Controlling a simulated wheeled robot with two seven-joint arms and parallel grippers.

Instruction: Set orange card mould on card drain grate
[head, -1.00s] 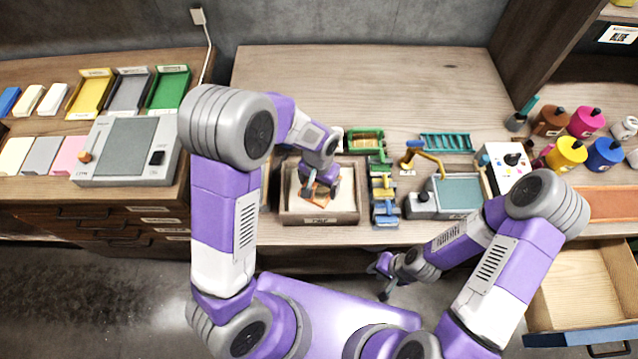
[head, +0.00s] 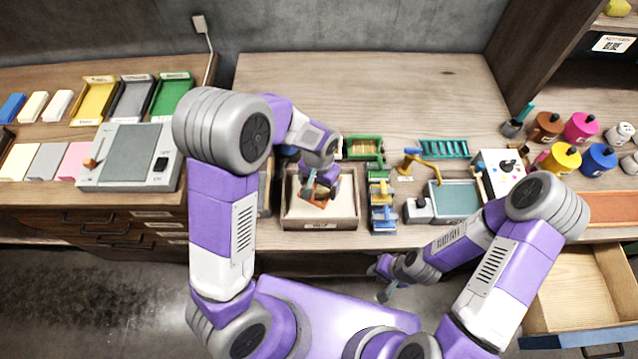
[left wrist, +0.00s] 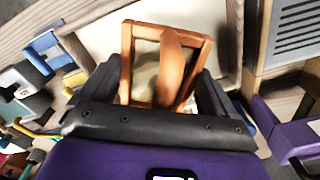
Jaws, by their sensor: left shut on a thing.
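The orange card mould, a small open frame with a grip bar, is in my left gripper (head: 322,188), over the pulp vat (head: 320,226) in the head view. In the left wrist view the mould (left wrist: 127,62) sits between the dark fingers, with pale pulp behind it. In the head view the mould (head: 318,201) is partly hidden by my gripper. A teal slatted rack (head: 443,149), which looks like a drain grate, lies at the back of the bench. My right gripper (head: 386,284) hangs low in front of the bench, its jaws too small to judge.
Blue and yellow parts (head: 382,210) stand close right of the vat, with a green frame (head: 362,147) behind. A yellow-armed tap (head: 425,158) and a teal-topped press (head: 458,197) are farther right. The rear bench (head: 370,90) is clear.

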